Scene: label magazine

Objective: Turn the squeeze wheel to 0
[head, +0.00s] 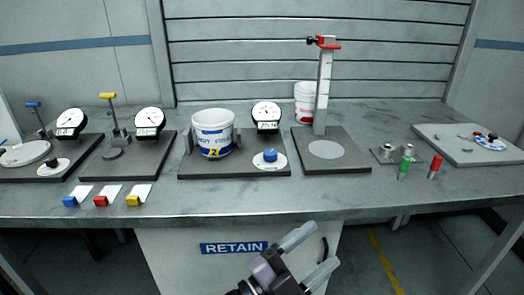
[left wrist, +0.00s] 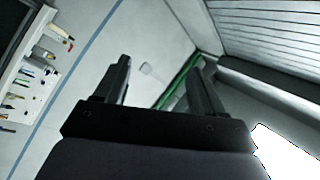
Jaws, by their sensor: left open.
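The squeeze wheel appears to be the blue knob (head: 270,155) on a white round dial, at the front right of a dark plate (head: 235,172) in the head view. The dial's marks are too small to read. A white tub (head: 213,133) marked 2 stands on that plate between upright grey jaws. A round gauge (head: 266,114) with a small digital readout stands behind the knob. My left gripper (head: 312,252) is open and empty, in front of and below the bench edge, apart from the knob. Its fingers also show in the left wrist view (left wrist: 160,75). My right gripper is not in view.
On the left stand two more gauge plates (head: 128,160) and three coloured blocks with white labels. A red-topped post (head: 324,90) stands on a plate right of the knob. Red and green cylinders (head: 404,167) are farther right. The bench front (head: 280,205) before the knob is clear.

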